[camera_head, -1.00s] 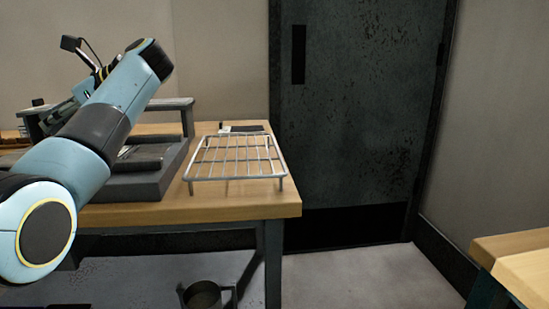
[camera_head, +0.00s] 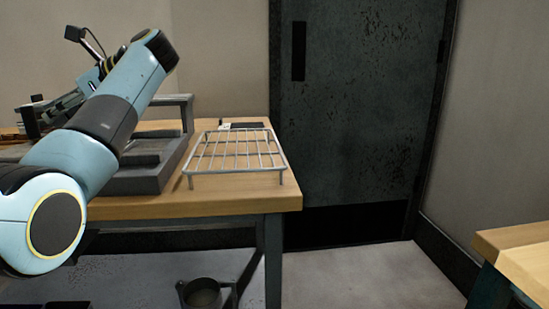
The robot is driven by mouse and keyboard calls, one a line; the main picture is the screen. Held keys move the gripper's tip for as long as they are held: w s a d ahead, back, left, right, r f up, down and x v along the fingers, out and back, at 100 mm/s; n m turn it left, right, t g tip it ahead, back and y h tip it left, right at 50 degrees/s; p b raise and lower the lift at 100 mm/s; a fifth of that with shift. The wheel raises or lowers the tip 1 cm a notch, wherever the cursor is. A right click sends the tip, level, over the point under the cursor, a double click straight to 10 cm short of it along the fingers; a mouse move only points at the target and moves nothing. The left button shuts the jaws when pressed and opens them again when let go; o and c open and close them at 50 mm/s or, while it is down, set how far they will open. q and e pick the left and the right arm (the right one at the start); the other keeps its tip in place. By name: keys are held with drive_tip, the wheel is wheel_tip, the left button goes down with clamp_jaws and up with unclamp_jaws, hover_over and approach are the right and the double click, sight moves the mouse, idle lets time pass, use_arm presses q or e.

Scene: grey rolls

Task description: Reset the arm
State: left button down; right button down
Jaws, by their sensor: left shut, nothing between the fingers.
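My left arm (camera_head: 105,120) comes in from the left edge, blue with dark bands, and rises to a bent wrist. My left gripper (camera_head: 32,118) shows partly behind the arm and points down and to the left. It is shut and empty, in front of the wall and near the dark fixture at the table's back left. Parts of it are hidden by the arm. My right gripper is not in view.
A wire rack (camera_head: 236,153) stands on the wooden table (camera_head: 235,202), right of a dark grey tray-like fixture (camera_head: 150,182). A dark pan (camera_head: 203,294) sits below. A dark door (camera_head: 360,110) is behind. Another wooden table (camera_head: 515,255) is at right. Floor between is clear.

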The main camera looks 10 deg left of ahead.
use_arm(q)
drive_tip(key=shift+w+d, duration=0.2)
drive_tip(key=shift+d, duration=0.45)
